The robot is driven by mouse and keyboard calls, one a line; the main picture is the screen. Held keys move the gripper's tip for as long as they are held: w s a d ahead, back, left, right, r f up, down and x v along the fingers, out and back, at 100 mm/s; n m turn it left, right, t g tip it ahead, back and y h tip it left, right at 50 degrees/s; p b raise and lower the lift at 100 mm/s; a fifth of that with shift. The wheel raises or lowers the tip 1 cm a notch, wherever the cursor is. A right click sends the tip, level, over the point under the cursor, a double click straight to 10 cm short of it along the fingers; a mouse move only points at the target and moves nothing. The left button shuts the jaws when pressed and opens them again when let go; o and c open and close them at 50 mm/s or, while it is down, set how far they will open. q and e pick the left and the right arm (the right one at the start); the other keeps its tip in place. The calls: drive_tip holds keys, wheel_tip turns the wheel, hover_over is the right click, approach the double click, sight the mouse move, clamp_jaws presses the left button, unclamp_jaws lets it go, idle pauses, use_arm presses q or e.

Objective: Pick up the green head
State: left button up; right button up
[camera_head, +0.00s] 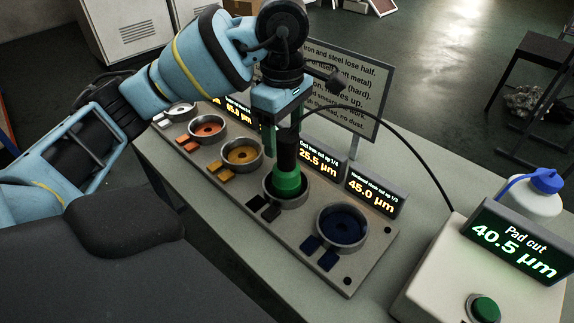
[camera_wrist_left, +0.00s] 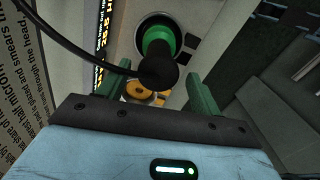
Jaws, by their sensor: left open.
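The green head (camera_head: 287,183) stands upright in a metal cup on the grey rack, with a black handle (camera_head: 287,150) on top. It also shows in the left wrist view (camera_wrist_left: 159,38), its black end toward the camera. My left gripper (camera_head: 282,138) is open above the rack, pointing down, at the upper part of the handle. In the left wrist view its green fingers (camera_wrist_left: 155,84) are spread to either side of the black end, with gaps. Whether either finger touches the handle I cannot tell. My right gripper is not in view.
The rack (camera_head: 235,195) has other cups: white, orange, yellow (camera_head: 241,153) and dark blue (camera_head: 342,228). Displays and a sign (camera_head: 335,92) stand behind. A black cable (camera_head: 413,145) arches to the right. A box with a green button (camera_head: 486,308) and a bottle (camera_head: 536,192) are at the right.

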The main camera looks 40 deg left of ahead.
sight(286, 151)
use_arm(q)
wheel_tip(286, 151, down, 5)
drive_tip(key=shift+w+d, duration=0.1)
drive_tip(key=shift+w, duration=0.05)
clamp_jaws()
idle(0.5)
